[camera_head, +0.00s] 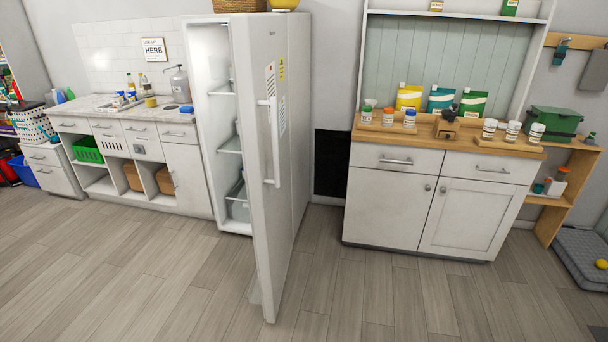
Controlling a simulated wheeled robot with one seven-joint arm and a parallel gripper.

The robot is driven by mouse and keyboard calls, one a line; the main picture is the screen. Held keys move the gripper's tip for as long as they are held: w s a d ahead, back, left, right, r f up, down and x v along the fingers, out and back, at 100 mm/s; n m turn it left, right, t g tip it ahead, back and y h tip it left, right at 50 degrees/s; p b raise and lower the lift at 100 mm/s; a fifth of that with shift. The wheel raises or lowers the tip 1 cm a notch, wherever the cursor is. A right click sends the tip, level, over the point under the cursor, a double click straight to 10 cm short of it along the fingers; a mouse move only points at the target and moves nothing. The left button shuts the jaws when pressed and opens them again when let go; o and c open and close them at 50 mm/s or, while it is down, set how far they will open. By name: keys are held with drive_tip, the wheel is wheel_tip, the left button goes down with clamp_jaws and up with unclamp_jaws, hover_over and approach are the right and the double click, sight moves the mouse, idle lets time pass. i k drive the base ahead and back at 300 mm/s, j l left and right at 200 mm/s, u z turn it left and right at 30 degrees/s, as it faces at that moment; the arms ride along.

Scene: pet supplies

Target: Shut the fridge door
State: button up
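The white fridge (299,100) stands in the middle of the view against the back wall. Its door (262,200) is hinged on the right side and stands wide open, swung out toward me. A long vertical handle (273,142) and some yellow and white labels show on the door's outer face, which faces right. The fridge interior (215,110) shows to the left of the door, with shelves and a clear drawer (238,202) low inside. Part of the interior is hidden behind the door. My gripper is not in view.
Wooden floor (150,280) is clear in front. A counter (180,130) with bottles and a sink stands left of the fridge. A wood-topped cabinet (395,205) with jars and bags stands to the right. A grey pet bed (580,262) lies at far right.

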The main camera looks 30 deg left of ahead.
sight(258, 42)
drive_tip(key=i+l+u, duration=0.15)
drive_tip(key=i+u, duration=0.25)
drive_tip(key=i+l+u, duration=1.35)
drive_tip(key=i, duration=0.4)
